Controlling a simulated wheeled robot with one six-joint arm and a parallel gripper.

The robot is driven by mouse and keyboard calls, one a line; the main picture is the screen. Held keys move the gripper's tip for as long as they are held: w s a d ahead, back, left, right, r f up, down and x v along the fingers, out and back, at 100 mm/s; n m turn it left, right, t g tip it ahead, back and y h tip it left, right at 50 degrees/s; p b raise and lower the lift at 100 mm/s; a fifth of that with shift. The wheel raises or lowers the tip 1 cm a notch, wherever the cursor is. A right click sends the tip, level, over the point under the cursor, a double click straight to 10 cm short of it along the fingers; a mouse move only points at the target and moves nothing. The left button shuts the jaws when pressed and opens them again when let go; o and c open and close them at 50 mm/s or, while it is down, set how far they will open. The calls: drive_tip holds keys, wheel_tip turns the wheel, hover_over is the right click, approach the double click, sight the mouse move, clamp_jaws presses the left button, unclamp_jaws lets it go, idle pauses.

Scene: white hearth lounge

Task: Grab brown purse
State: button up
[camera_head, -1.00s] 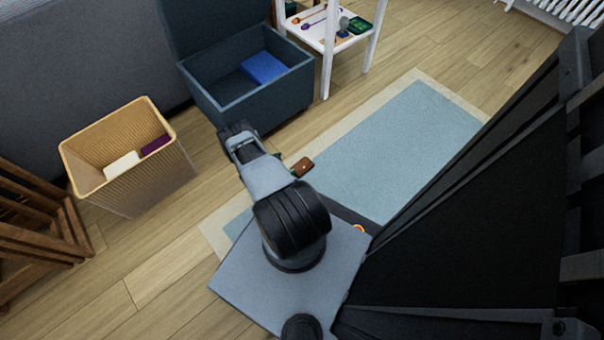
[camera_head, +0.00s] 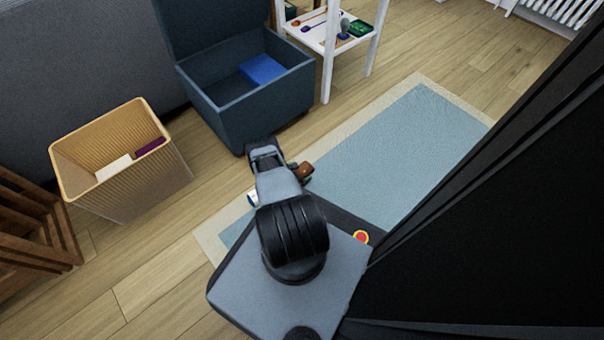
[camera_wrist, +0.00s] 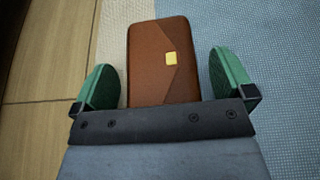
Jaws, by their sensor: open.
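The brown purse (camera_wrist: 150,70) has a gold clasp and lies at the rug's edge in the wrist view. Its near end is hidden by my gripper's body. My gripper (camera_wrist: 163,85) is open, with one green finger on each side of the purse and a visible gap at both sides. The wrist view does not show clearly how high the fingers are above it. In the head view, a small part of the purse (camera_head: 304,169) shows beside my arm, which hides the rest.
The purse is by the blue rug (camera_head: 400,150) with its cream border. A dark blue storage box (camera_head: 225,115) stands open beyond my arm, holding a blue item (camera_head: 263,69). A wicker basket (camera_head: 125,190) stands left. A white shelf (camera_head: 327,70) holds small items.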

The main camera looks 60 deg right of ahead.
drive_tip(key=c, duration=0.9)
drive_tip(key=shift+r, duration=0.15)
drive_tip(key=shift+c, duration=0.2)
